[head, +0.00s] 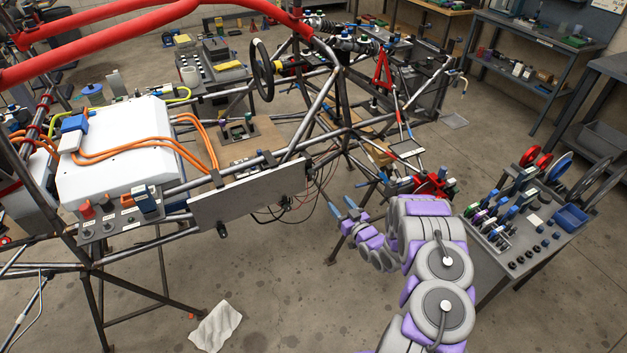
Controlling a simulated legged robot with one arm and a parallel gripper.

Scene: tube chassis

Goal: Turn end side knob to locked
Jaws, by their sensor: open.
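A grey control panel (125,222) is mounted on the near side of the tube chassis, at the left of the head view. It carries an orange-red knob (87,211), small dark knobs (108,206) with white labels, and a blue-and-grey part (147,200) at its right end. I cannot tell which knob is the end side knob, and its setting is too small to read. My gripper (342,204), with blue fingers, is open and empty near the middle, well right of the panel and apart from it.
A flat grey plate (253,195) on the chassis side lies between my gripper and the panel. Loose dark wires hang beside it. A tool cart (510,255) stands at the right. A white cloth (216,326) lies on the floor. Floor in front of the chassis is mostly clear.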

